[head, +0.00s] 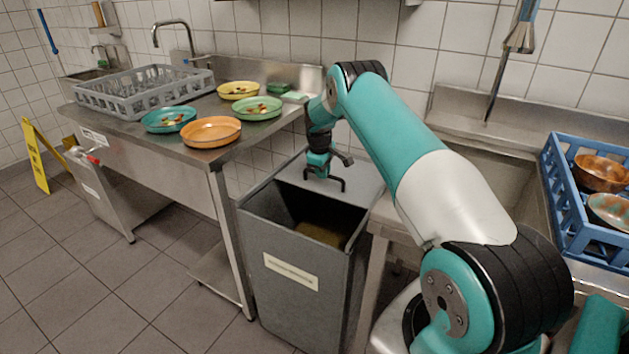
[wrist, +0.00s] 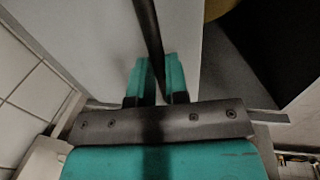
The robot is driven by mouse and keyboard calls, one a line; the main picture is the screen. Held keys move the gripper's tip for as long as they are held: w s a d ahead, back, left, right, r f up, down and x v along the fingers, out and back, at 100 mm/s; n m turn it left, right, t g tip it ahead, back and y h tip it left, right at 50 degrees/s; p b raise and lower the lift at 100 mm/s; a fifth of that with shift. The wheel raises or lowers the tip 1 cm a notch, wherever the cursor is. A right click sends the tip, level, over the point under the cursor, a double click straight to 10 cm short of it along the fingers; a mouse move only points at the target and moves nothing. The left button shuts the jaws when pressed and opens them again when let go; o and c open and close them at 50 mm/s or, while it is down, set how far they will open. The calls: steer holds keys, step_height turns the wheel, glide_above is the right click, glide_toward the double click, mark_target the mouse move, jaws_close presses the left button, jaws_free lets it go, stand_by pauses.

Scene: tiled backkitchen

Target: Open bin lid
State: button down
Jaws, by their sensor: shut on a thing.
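The grey bin (head: 290,285) stands between two steel counters and bears a white label. Its top is partly uncovered, showing a dark inside with brownish contents at the bottom. The pale grey lid (head: 352,178) covers the rear part of the top; it also shows as a flat panel in the wrist view (wrist: 85,40). My gripper (head: 322,174) is over the lid's front edge, shut on the dark bar handle (head: 341,187). In the wrist view the handle (wrist: 147,25) runs between the two teal fingers (wrist: 158,80). The lid's exact tilt is hard to tell.
The left counter (head: 185,155) holds a grey rack (head: 145,95) and several plates with food scraps, including an orange one (head: 211,131) near the bin. A blue crate (head: 575,215) with bowls is at right. A yellow floor sign (head: 36,155) stands far left.

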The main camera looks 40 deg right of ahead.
steer(key=shift+w+d, duration=0.15)
steer(key=shift+d, duration=0.1)
steer(key=c, duration=1.1)
jaws_free()
steer(key=shift+r, duration=0.1)
steer(key=a+r, duration=0.1)
steer(key=r, duration=0.4)
steer(key=s+a+r+b, duration=0.1)
steer(key=r, duration=0.5)
steer(key=a+r, duration=0.1)
steer(key=r, duration=0.5)
steer(key=shift+s, duration=0.15)
steer(key=shift+f, duration=0.1)
